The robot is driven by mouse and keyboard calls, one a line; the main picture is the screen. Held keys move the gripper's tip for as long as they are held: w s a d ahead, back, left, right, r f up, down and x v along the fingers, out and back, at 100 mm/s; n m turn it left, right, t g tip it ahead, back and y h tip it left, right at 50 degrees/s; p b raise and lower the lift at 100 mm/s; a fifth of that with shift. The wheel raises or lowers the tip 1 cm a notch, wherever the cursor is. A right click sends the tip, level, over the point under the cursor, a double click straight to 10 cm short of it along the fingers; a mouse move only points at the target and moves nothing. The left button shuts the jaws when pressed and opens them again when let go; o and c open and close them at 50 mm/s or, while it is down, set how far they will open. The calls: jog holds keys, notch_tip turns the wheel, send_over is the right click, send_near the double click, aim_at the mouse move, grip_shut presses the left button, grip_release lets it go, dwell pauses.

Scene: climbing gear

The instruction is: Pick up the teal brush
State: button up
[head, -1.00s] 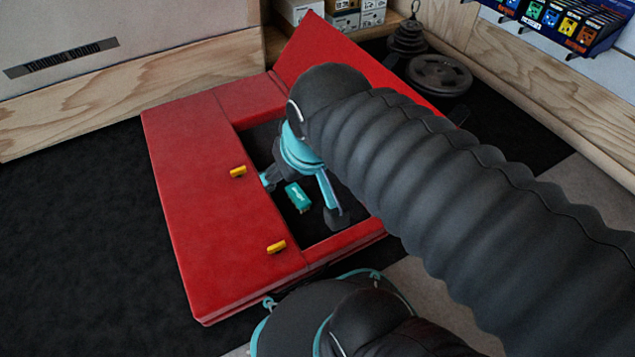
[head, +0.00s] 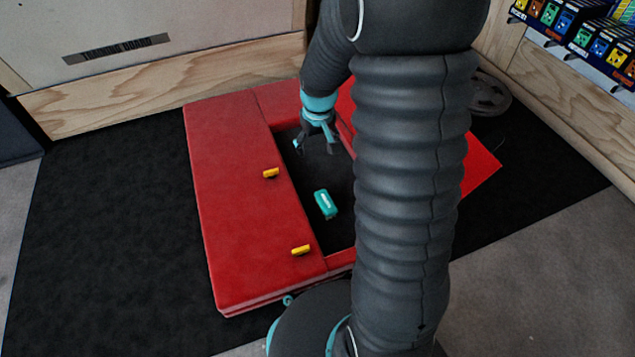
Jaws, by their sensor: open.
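The teal brush (head: 325,204) lies on the dark floor of the open recess in the red padded mat (head: 230,215). It is a small teal block with a pale mark on its side. My gripper (head: 314,150) hangs over the far end of the recess, beyond the brush in the picture. Its jaws are open with nothing between them, and it is apart from the brush. My arm hides the right part of the recess and much of the mat's right side.
A wooden-edged wall (head: 160,95) stands behind. A weight plate (head: 490,95) lies at the back right, below a shelf of small coloured boxes (head: 585,40). Dark floor at left is clear.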

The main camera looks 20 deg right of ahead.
jog(key=w+d+f+g+p, duration=0.1)
jog(key=w+d+f+p, duration=0.15)
jog(key=f, duration=0.95)
jog(key=g+b, duration=0.1)
send_over(326, 201)
jog(key=f, duration=1.4)
jog(key=shift+a+f, duration=0.25)
jog(key=shift+d+f+b, duration=0.15)
jog(key=shift+f+b, duration=0.1)
jog(key=shift+f, duration=1.35)
jog(key=shift+d+f+b, duration=0.1)
jog(key=shift+f+b, duration=0.1)
jog(key=shift+f, duration=1.35)
jog(key=c, duration=1.3)
jog(key=shift+r, duration=0.15)
